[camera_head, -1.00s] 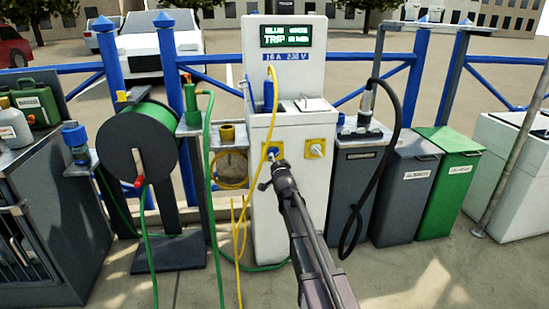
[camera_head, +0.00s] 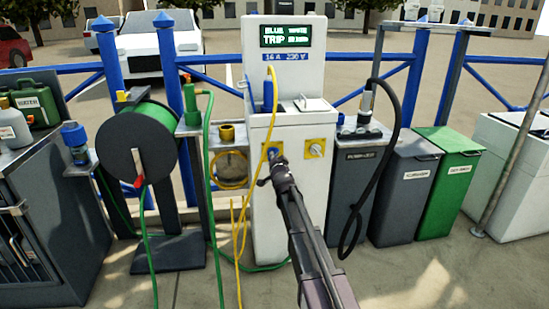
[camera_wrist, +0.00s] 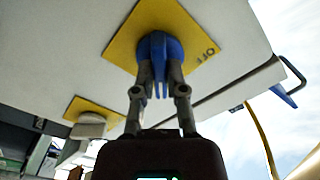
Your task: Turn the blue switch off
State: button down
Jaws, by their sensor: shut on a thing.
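An "OFF" mark (camera_wrist: 208,50) is printed on the plate, to the right of the knob. The handle points down the picture, not at that mark. My gripper (camera_wrist: 160,80) is shut on the switch. In the head view my gripper (camera_head: 275,165) partly hides the knob.
A white switch (camera_head: 316,150) on its own yellow plate is just right of the blue one. A yellow cable (camera_head: 256,135) hangs left of my gripper. A black hose (camera_head: 383,150) hangs at right.

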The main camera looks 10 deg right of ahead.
jog(key=shift+n, duration=0.3)
jog(key=shift+w+n, duration=0.1)
jog(key=shift+n, duration=8.7)
jog(key=c, duration=0.7)
grip_release()
